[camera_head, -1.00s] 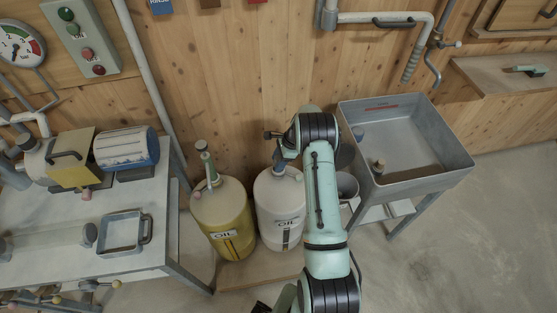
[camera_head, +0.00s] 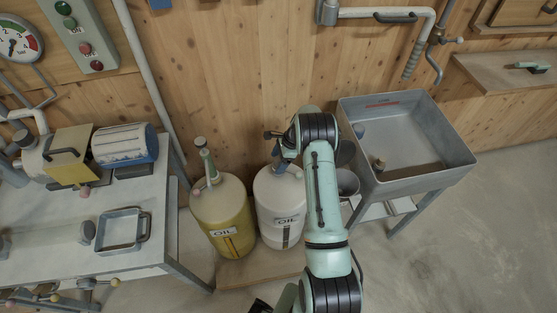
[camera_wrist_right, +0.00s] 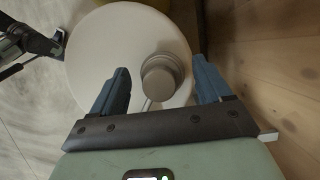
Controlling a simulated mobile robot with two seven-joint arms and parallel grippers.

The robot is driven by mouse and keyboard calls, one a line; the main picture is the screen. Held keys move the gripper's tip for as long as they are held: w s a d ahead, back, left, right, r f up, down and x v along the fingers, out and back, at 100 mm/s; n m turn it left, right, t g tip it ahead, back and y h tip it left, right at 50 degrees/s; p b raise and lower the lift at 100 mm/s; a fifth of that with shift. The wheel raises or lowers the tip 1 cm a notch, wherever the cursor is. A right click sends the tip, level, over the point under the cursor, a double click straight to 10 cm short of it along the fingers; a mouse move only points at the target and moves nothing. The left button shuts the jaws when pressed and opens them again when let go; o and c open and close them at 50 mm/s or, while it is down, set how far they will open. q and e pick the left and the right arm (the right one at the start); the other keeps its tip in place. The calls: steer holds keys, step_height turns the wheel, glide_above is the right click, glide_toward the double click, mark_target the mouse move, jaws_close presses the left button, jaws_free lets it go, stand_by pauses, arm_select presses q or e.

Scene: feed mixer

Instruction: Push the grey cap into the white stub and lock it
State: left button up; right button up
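The white oil drum (camera_head: 280,205) stands beside the yellow one, and its top fills the middle of the right wrist view (camera_wrist_right: 105,50). The round grey cap (camera_wrist_right: 158,82) is over the drum's top, with a paler, wider ring behind it that may be the white stub. I cannot tell how deep the cap sits or whether it is locked. My right gripper (camera_wrist_right: 162,88) is open, its two blue fingers either side of the cap with gaps. What looks like my left gripper (camera_wrist_right: 52,45) shows partly at upper left.
The yellow oil drum (camera_head: 222,215) with its upright spout stands close on the left. A grey workbench (camera_head: 50,235) is further left and a metal sink (camera_head: 415,145) is to the right. A wooden wall is behind; concrete floor is free at lower right.

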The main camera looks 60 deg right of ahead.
steer(key=v, duration=1.3)
steer(key=shift+r, duration=0.2)
steer(key=shift+f, duration=0.1)
